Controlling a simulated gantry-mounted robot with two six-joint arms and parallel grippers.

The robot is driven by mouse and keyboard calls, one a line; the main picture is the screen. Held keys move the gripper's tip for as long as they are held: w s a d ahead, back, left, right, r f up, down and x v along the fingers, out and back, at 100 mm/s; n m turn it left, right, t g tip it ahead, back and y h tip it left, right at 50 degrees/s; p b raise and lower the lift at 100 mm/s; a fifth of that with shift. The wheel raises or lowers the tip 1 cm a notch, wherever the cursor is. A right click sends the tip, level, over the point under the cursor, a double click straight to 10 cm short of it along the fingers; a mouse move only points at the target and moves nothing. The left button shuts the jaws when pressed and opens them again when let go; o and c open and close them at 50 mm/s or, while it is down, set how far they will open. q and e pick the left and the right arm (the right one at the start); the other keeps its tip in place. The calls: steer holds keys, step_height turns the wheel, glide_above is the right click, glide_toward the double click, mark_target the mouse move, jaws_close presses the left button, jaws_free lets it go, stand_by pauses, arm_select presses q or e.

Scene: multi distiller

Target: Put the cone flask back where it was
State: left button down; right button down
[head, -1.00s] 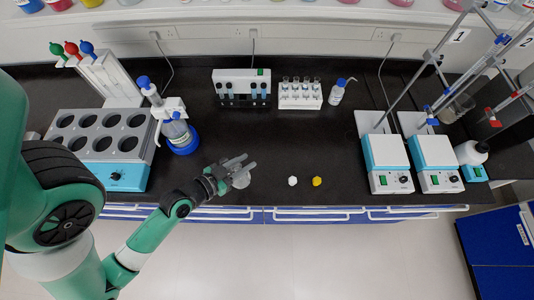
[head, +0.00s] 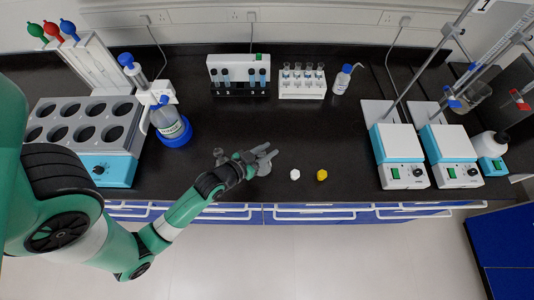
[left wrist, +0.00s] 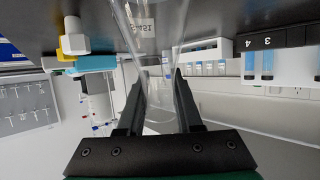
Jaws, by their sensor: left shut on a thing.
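The clear cone flask (head: 264,169) is at the front middle of the black bench, hard to see in the head view. In the left wrist view the flask (left wrist: 152,45) is upside down in the picture, its wide labelled body toward the bench and its neck between my fingers. My left gripper (head: 262,155) is shut on the neck; it also shows in the left wrist view (left wrist: 158,100). The flask looks roughly upright. I cannot tell whether its base touches the bench. My right gripper is not in view.
A white stopper (head: 295,174) and a yellow stopper (head: 322,175) lie just right of the flask. Two hotplate stirrers (head: 402,176) stand at right, a blue-based bottle dispenser (head: 172,128) and a grey heating block (head: 81,142) at left. Tube racks (head: 302,84) stand at the back.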

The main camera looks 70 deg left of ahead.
arm_select(q)
steer(key=c, duration=0.6)
jaws_free()
steer(key=shift+r, duration=0.1)
steer(key=p+v, duration=0.1)
steer(key=v, duration=1.1)
steer(key=shift+p, duration=0.3)
